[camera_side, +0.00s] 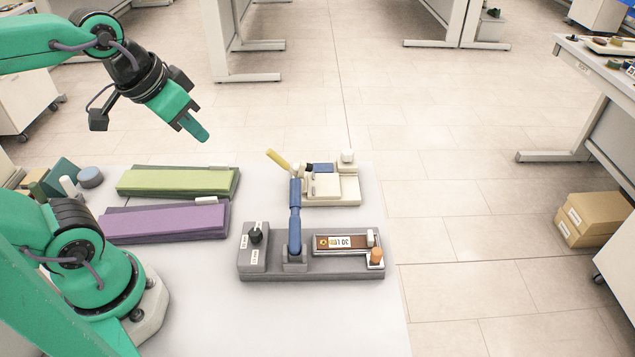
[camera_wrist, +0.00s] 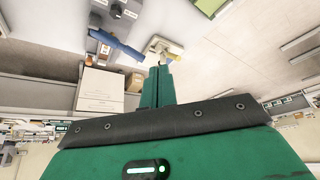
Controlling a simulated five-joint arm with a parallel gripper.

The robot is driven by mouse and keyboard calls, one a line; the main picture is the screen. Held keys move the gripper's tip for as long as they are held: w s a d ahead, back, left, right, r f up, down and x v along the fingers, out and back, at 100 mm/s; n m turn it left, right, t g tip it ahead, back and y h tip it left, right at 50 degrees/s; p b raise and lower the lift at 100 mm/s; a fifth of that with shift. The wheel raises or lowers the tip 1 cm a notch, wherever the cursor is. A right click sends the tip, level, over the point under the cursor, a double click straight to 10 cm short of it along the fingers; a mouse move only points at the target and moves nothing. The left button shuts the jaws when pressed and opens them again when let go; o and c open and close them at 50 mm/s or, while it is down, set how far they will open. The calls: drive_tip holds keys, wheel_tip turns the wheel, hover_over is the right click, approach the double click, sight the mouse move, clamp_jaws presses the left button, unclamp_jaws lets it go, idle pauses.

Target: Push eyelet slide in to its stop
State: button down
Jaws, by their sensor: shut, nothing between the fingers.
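My gripper (camera_side: 199,134) is shut and empty, high above the table, left of the fixture and touching nothing. In the wrist view its fingers (camera_wrist: 160,76) are together; the blue lever (camera_wrist: 120,48) shows beyond.
A cream fixture (camera_side: 333,187) stands just behind the grey one. Green (camera_side: 178,181) and purple (camera_side: 165,221) pads lie to the left. Small items, including a blue-grey cylinder (camera_side: 90,177), stand at the far left. The table front (camera_side: 270,325) is clear.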

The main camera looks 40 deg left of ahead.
drive_tip(key=w+d+r+m+g, duration=0.2)
drive_tip(key=w+d+r+g, duration=0.1)
drive_tip(key=w+d, duration=0.55)
drive_tip(key=w+d+r+m+g, duration=0.2)
drive_tip(key=w+d, duration=0.4)
drive_tip(key=w, duration=0.6)
drive_tip(key=w+d+f+m+g+y, duration=0.2)
drive_tip(key=w+d+f+m+g, duration=0.1)
drive_tip(key=d+f, duration=1.3)
drive_tip(key=w+d, duration=0.1)
drive_tip(key=d, duration=0.2)
drive_tip(key=shift+g, duration=0.4)
drive_tip(key=shift+f, duration=0.25)
approach(383, 260)
drive_tip(key=shift+w+d+f, duration=0.85)
drive_tip(key=shift+w+f, duration=0.15)
drive_tip(key=shift+f, duration=1.35)
drive_tip(key=shift+s+a+f, duration=0.1)
drive_tip(key=shift+s+a, duration=0.5)
drive_tip(key=shift+s, duration=0.2)
drive_tip(key=shift+s+a, duration=0.55)
drive_tip(key=shift+s, duration=0.25)
